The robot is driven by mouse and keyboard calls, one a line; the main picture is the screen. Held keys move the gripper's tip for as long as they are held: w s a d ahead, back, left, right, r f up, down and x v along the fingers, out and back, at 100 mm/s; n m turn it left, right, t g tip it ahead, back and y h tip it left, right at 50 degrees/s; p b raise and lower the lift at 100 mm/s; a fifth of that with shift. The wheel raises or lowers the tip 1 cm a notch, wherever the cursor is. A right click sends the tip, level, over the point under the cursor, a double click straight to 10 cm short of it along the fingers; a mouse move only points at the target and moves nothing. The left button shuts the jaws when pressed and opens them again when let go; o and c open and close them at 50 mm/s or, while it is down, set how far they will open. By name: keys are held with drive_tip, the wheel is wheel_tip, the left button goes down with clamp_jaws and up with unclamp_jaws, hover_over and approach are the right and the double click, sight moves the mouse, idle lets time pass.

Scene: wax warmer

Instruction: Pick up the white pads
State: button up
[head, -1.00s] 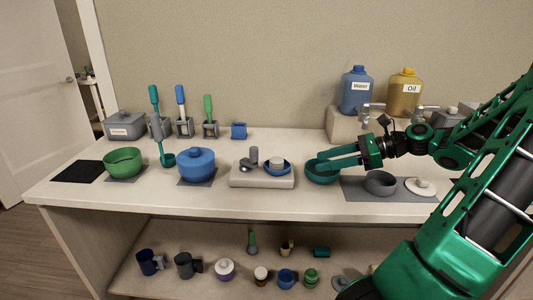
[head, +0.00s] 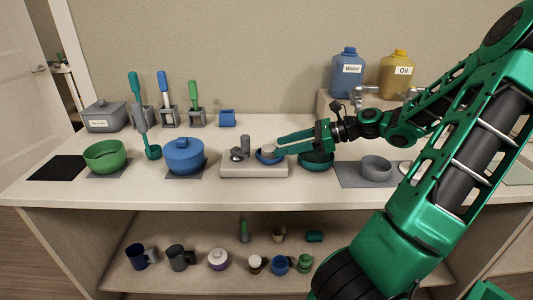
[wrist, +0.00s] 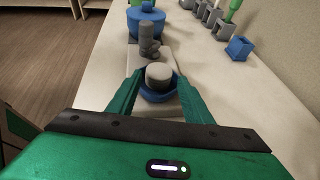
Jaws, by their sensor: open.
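The white pads (wrist: 158,73) form a short, round, pale stack in a small blue dish (wrist: 157,96) on a pale tray in the wrist view. In the head view the pads (head: 268,150) and dish (head: 266,159) are partly hidden by my fingers. My gripper (head: 278,145) is open and reaches in from the right. In the wrist view its fingers (wrist: 159,79) lie one on each side of the pads. I cannot tell whether either finger touches the pads or the dish.
Grey pieces (head: 241,151) stand on the same tray (head: 240,170), left of the dish. A lidded blue pot (head: 184,157) is farther left. A teal bowl (head: 317,163) sits below my wrist, right of the tray. The counter front (head: 230,190) is clear.

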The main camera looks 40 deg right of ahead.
sight(269, 152)
drive_tip(key=x, duration=0.3)
drive_tip(key=shift+a, duration=0.15)
drive_tip(key=c, duration=0.9)
drive_tip(key=shift+w, duration=0.1)
